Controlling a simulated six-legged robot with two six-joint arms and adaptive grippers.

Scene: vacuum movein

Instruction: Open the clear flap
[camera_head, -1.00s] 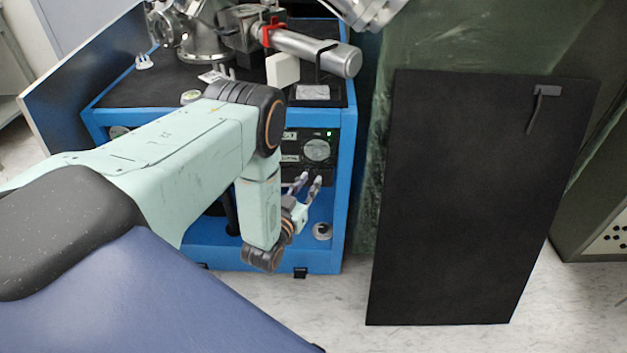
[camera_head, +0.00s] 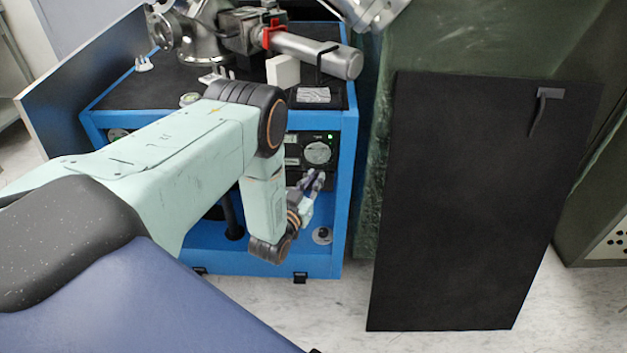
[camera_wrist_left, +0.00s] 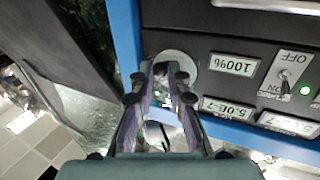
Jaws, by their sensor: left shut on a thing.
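My left gripper (camera_head: 317,177) is at the front of the blue-framed vacuum unit, just below the round dial (camera_head: 318,153). In the left wrist view its two fingers (camera_wrist_left: 167,70) are nearly together in front of the round disc (camera_wrist_left: 184,66) beside the "100%" display. They appear shut on the clear flap at the panel. The flap is see-through and its outline is hard to make out, so how far it is turned cannot be told. My right gripper is not in view.
The panel has a switch (camera_wrist_left: 285,80) and a green light (camera_wrist_left: 305,90). A metal cylinder (camera_head: 330,55) lies above the unit. A black board (camera_head: 470,200) with a handle stands at right. Bare floor shows in front of the unit.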

